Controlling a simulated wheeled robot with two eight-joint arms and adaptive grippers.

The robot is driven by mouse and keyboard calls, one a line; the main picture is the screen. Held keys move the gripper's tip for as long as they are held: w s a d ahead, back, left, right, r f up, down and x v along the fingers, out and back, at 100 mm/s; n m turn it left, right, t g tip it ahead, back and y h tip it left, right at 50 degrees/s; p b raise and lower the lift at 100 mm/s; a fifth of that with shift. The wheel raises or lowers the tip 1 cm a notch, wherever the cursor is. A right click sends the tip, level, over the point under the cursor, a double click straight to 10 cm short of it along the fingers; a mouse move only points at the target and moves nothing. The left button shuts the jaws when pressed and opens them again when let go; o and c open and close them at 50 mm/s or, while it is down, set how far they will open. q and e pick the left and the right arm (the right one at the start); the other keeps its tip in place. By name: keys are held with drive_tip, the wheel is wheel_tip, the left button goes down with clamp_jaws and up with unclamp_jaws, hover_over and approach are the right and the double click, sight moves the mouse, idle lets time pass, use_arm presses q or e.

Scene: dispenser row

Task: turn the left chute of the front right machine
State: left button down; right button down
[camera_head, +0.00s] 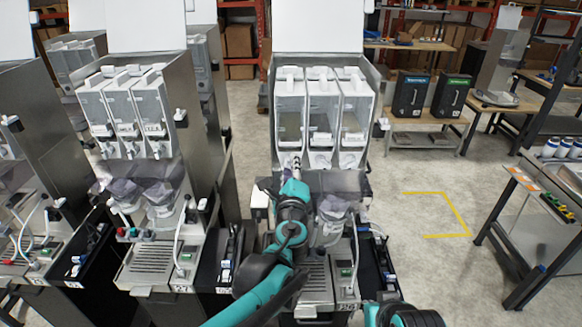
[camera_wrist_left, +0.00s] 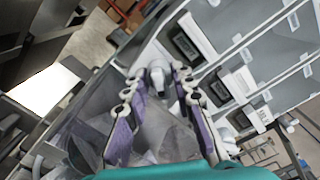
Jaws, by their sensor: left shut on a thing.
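The front right machine (camera_head: 325,64) has three clear-fronted bins side by side, each with a white chute at its foot. My left gripper (camera_head: 292,167) reaches up from below to the left bin (camera_head: 289,118) and covers most of its chute. In the left wrist view my left gripper (camera_wrist_left: 156,88) has its two purple-padded fingers on either side of the left chute (camera_wrist_left: 157,70), shut on it. The middle chute (camera_head: 320,159) and right chute (camera_head: 349,160) are free. My right arm shows only in part at the bottom right; its gripper is not visible.
Clear funnels (camera_head: 334,208) and a drip grate (camera_head: 315,272) sit below the bins, close to my left arm. Another three-bin machine (camera_head: 137,110) stands to the left. Open floor (camera_head: 425,180) with yellow marking lies to the right, before a table (camera_head: 535,200).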

use_arm(q)
drive_tip(key=shift+f, duration=0.1)
drive_tip(key=c, duration=1.6)
unclamp_jaws()
drive_tip(key=s, duration=1.2)
drive_tip(key=shift+a, duration=0.1)
